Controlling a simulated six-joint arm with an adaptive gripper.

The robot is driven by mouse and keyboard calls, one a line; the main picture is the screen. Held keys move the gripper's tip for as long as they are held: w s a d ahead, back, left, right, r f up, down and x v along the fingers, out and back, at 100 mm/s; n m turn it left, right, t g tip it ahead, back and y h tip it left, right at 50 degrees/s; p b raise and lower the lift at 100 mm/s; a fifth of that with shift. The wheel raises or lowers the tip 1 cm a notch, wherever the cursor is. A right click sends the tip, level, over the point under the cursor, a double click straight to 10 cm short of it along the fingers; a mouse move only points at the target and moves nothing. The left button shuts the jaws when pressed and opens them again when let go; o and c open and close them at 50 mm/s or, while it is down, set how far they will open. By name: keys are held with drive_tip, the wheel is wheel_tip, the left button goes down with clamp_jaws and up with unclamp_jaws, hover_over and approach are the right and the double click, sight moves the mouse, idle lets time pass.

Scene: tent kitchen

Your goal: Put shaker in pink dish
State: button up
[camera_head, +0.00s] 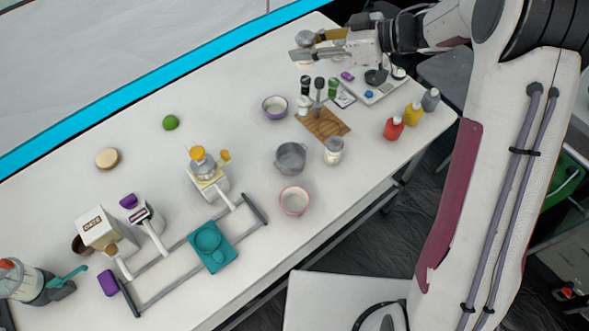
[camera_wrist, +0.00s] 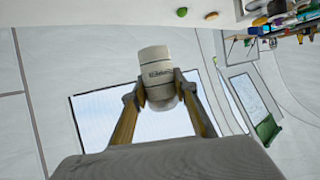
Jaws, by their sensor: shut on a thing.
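My gripper (camera_head: 309,48) is at the top of the head view, over the far end of the table. It is shut on the shaker (camera_head: 305,37), which is partly hidden by the fingers there. In the wrist view the shaker (camera_wrist: 157,68) is a pale grey-white cylinder with small dark lettering, held between the two fingertips (camera_wrist: 159,90). The pink dish (camera_head: 294,201) is a small white bowl with a pink rim near the table's front edge. It looks empty and stands well below and left of my gripper in the head view.
A grey pot (camera_head: 290,158), a white-lidded jar (camera_head: 333,151) and a purple-rimmed bowl (camera_head: 275,107) stand near the dish. A wooden board (camera_head: 323,124) lies by dark-topped bottles. Red and yellow bottles (camera_head: 393,128) stand right.

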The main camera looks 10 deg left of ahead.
drive_tip(key=s+n+g, duration=0.2)
drive_tip(key=s+g, duration=0.1)
drive_tip(key=s, duration=2.3)
hover_over(295, 204)
wheel_tip(295, 204, down, 10)
drive_tip(key=shift+f, duration=0.25)
drive_tip(key=shift+f, duration=0.1)
drive_tip(key=shift+f, duration=2.8)
drive_tip(key=shift+f, duration=0.2)
drive_tip(key=shift+f, duration=1.9)
drive_tip(key=shift+f, duration=0.15)
